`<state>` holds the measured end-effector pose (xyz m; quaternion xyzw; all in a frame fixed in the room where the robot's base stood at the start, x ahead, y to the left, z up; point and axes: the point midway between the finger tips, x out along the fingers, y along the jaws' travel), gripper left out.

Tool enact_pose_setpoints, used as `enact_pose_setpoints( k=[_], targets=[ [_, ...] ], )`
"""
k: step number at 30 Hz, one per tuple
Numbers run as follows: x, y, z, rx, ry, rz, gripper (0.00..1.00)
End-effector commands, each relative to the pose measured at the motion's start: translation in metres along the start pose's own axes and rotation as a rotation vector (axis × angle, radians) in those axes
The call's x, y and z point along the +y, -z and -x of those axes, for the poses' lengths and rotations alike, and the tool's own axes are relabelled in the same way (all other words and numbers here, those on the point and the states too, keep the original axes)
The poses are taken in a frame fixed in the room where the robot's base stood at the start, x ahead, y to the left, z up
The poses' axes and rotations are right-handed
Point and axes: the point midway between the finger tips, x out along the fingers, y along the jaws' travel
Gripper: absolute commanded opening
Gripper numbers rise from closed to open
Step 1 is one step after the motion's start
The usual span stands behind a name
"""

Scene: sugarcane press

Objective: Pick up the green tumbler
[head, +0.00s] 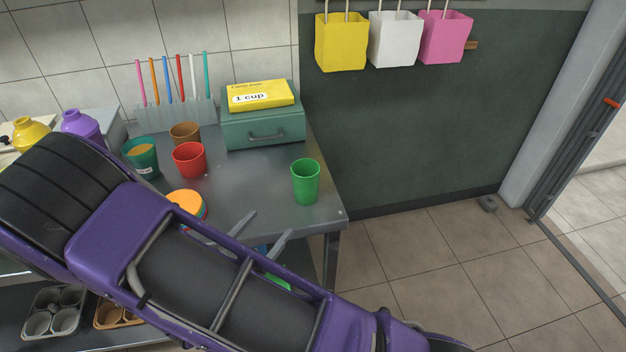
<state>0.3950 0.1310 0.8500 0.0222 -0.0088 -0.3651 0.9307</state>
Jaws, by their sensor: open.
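The green tumbler (305,184) stands upright on the grey metal table (238,190), near its right edge. It is open at the top and looks empty. My gripper (260,229) shows only as two grey fingertips past the upper edge of my purple arm. The fingertips are apart with nothing seen between them. They are lower in the picture and left of the tumbler, not touching it. The rest of the gripper is hidden behind my arm.
A red cup (189,160), a brown cup (185,134) and a dark green container (141,157) stand left of the tumbler. A teal box (263,132) with a yellow pack (261,96) is behind. Colourful round items (187,205) lie near my arm. Open floor lies right.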

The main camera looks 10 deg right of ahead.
Motion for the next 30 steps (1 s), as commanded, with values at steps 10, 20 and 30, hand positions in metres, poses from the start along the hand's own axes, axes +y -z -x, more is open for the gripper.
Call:
enact_pose_setpoints(
  k=[10, 20, 30],
  targets=[
    [-0.002, 0.001, -0.07, -0.001, 0.005, -0.002, 1.0],
    [-0.001, 0.0, -0.116, 0.0, 0.001, -0.001, 1.0],
    [-0.002, -0.002, -0.157, -0.001, 0.004, -0.002, 1.0]
  ],
)
